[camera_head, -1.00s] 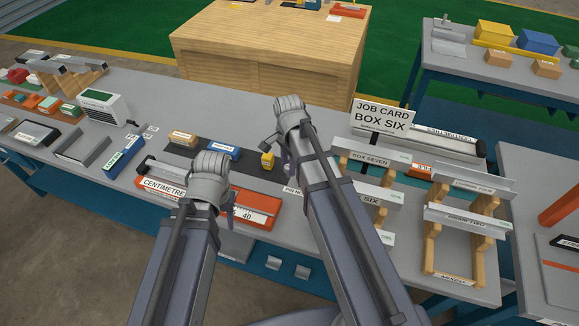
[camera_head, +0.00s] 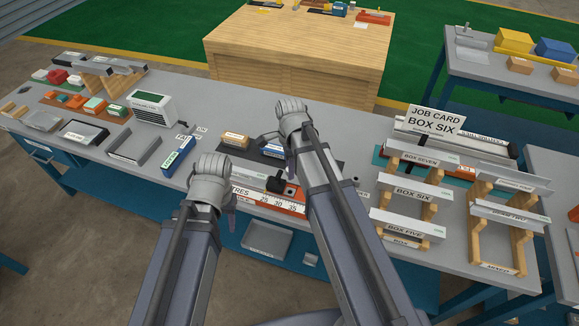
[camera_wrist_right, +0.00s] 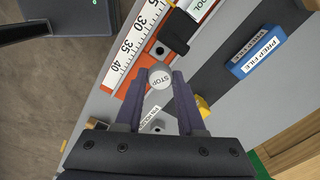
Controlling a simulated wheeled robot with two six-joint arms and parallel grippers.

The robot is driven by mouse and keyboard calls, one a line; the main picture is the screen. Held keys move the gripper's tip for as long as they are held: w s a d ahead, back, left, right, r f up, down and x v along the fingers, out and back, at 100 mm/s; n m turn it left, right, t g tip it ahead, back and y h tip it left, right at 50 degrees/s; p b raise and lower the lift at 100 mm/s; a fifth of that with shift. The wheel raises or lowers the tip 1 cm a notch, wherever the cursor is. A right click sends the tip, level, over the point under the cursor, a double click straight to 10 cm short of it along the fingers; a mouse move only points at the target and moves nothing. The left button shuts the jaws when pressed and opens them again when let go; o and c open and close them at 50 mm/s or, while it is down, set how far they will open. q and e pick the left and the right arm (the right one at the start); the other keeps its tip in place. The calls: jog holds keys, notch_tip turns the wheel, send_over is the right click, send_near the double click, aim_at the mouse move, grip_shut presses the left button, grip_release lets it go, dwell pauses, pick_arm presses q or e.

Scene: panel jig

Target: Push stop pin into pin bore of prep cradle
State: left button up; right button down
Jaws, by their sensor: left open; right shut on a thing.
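My right gripper (camera_head: 290,165) is above the cradle's right part. My left gripper (camera_head: 231,196) is open, left of it.
A black block (camera_head: 275,184) stands at the cradle. Wooden racks with labelled bars and a job card (camera_head: 437,120) stand right. Bare bench top shows at left (camera_head: 95,150).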

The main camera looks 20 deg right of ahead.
jog(key=shift+f+b, duration=2.9)
jog(key=shift+f, duration=0.05)
jog(key=shift+f+b, duration=1.95)
jog(key=shift+b, duration=0.05)
jog(key=shift+c, duration=2.2)
grip_release()
jog(key=shift+w+r+p, duration=0.1)
jog(key=shift+r+p, duration=0.55)
jog(key=shift+p, duration=0.05)
notch_tip(320, 180, up, 7)
jog(key=p, duration=0.6)
jog(key=shift+f+p, duration=0.15)
jog(key=shift+p, duration=0.2)
